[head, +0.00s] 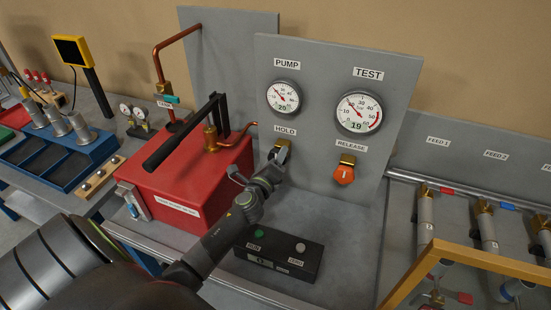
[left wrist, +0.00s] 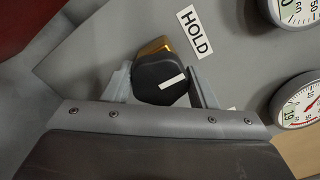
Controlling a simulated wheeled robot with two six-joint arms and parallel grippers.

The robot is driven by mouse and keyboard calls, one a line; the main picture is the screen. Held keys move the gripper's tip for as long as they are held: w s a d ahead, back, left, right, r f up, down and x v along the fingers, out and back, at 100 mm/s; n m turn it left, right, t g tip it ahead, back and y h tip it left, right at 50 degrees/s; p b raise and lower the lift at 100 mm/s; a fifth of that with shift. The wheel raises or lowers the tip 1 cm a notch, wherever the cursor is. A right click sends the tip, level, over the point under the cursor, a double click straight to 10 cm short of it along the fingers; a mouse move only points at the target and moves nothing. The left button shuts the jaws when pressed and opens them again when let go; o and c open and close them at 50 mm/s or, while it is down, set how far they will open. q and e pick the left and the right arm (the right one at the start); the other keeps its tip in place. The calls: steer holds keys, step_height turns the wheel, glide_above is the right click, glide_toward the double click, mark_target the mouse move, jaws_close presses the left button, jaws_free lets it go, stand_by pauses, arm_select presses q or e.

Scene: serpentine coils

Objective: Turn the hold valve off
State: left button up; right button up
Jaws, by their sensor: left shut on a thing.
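The hold valve is on the grey panel under the HOLD label (head: 285,131). Its brass body (head: 284,143) shows above my left gripper (head: 275,160), which covers the knob in the head view. In the left wrist view, the black knob (left wrist: 160,92) with a white mark sits between both fingers of my left gripper (left wrist: 163,82), with brass (left wrist: 154,46) behind it. The gripper is shut on the knob. The white mark lies roughly crosswise to the HOLD lettering. My right gripper is not in view.
The orange release knob (head: 344,175) is right of the hold valve. The pump gauge (head: 284,97) and test gauge (head: 359,112) are above. A red tank (head: 180,190) with a black lever stands left. A black button box (head: 290,262) lies on the bench below my arm.

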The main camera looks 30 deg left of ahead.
arm_select(q)
steer(key=shift+f, duration=0.1)
steer(key=o, duration=1)
steer(key=b+v, duration=0.2)
steer(key=v, duration=1.5)
steer(key=shift+s, duration=0.25)
